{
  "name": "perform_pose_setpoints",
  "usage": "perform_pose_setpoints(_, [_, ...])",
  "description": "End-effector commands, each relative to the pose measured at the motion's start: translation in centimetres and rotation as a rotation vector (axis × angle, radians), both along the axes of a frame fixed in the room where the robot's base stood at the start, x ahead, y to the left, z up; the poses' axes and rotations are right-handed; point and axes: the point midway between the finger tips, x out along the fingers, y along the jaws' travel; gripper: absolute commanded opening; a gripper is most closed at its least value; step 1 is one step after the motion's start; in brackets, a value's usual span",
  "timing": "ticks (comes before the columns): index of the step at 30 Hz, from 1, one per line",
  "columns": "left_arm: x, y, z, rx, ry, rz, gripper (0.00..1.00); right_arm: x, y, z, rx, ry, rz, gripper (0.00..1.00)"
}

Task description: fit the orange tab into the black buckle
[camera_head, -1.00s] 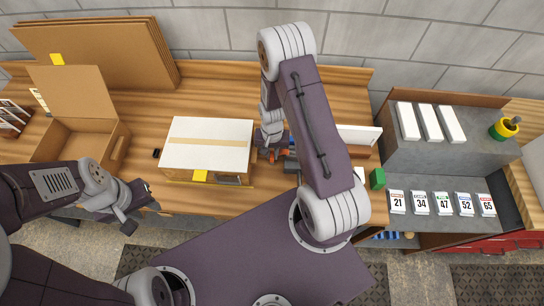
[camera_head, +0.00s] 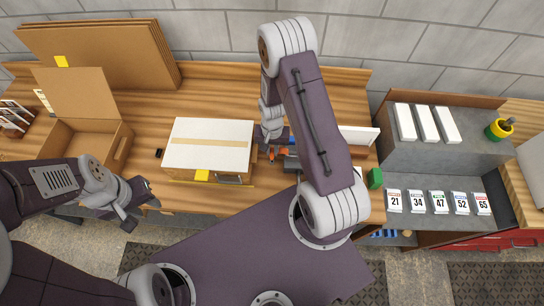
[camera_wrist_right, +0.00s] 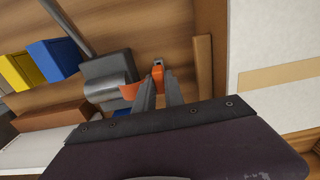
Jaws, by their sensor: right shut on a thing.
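The orange tab (camera_wrist_right: 157,75) is between the fingertips of my right gripper (camera_wrist_right: 159,88), which is shut on it, in the right wrist view. The black buckle (camera_wrist_right: 105,80), a dark grey block with a strap, lies left of the fingers. An orange part shows between the left finger and the buckle's edge; I cannot tell whether it is inside the buckle. In the head view my right gripper (camera_head: 276,152) is low over the bench beside the white-topped box, partly hidden by my arm. My left gripper (camera_head: 138,203) is empty at the bench's front edge; its jaw gap is unclear.
The white-topped box (camera_head: 207,146) stands just left of my right gripper. A blue bin (camera_wrist_right: 54,58) and a yellow bin (camera_wrist_right: 21,71) are near the buckle. An open cardboard box (camera_head: 83,142) is at the left. A grey shelf (camera_head: 440,158) stands at the right.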

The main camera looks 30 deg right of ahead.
Motion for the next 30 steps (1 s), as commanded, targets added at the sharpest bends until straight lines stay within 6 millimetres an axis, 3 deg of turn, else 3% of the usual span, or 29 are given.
perform_pose_setpoints(17, [0.0, 0.0, 4.0, 0.000, 0.000, 0.000, 0.36, 0.0, 0.0, 4.7, 0.000, 0.000, 0.000, 0.00])
perform_pose_setpoints(25, [0.0, 0.0, 3.5, 0.000, 0.000, 0.000, 0.36, 0.0, 0.0, 4.4, 0.000, 0.000, 0.004, 0.00])
perform_pose_setpoints(30, [0.0, 0.0, -0.2, 0.000, 0.000, 0.000, 0.36, 0.7, 0.8, 3.4, -0.001, -0.005, 0.105, 0.00])
